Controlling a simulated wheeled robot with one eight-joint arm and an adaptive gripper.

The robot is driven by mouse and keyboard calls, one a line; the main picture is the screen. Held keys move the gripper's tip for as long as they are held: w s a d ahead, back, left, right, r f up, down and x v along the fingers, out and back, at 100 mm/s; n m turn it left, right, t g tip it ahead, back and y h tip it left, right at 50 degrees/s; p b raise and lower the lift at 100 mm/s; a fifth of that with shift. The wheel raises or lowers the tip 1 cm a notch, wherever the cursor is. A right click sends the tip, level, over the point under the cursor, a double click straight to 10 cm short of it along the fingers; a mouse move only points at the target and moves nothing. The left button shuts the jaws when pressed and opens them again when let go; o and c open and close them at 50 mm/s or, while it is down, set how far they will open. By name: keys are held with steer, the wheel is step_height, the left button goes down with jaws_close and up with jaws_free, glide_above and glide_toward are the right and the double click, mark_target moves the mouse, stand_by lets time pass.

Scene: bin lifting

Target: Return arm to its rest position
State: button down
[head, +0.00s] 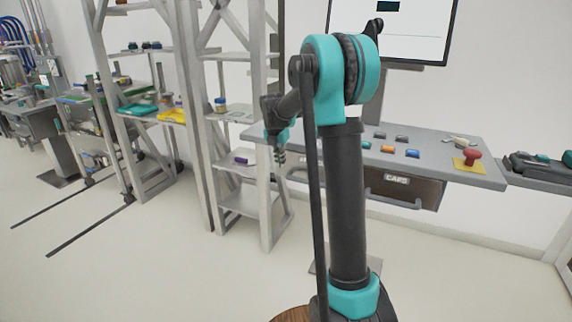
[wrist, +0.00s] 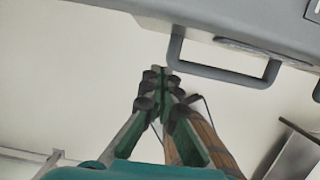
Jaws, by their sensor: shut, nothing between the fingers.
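My arm, teal and black, stands in the middle of the head view and bends over at the top. My gripper (head: 281,158) hangs at the left of the arm, in front of the shelving and beside the left end of the workbench. In the wrist view my gripper (wrist: 160,72) has its green and black fingers together, with nothing between them. Below the fingertips there is pale floor. A grey drawer handle (wrist: 222,72) is close to the right of the fingertips in that view, apart from them.
The grey workbench (head: 455,173) carries several small coloured bins and a red button (head: 472,155) on a yellow plate. A drawer (head: 400,188) labelled CAPS is under it. Metal shelving (head: 205,130) stands at the left. A monitor (head: 415,45) is above the bench. The floor at front left is clear.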

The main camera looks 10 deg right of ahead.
steer(key=v, duration=0.7)
steer(key=s+f+m, duration=0.6)
steer(key=s+m, duration=0.3)
steer(key=s, duration=0.3)
steer(key=s+d+f+m+t+y, duration=0.1)
steer(key=s+f+m, duration=0.5)
steer(key=s+m, duration=0.4)
steer(key=s+d+f+m+t, duration=0.1)
steer(key=s+f+m, duration=0.5)
steer(key=s, duration=0.8)
steer(key=m, duration=0.3)
steer(key=shift+s+m+y, duration=0.2)
steer(key=shift+m+y, duration=0.1)
steer(key=shift+m, duration=0.1)
steer(key=shift+d+f, duration=0.1)
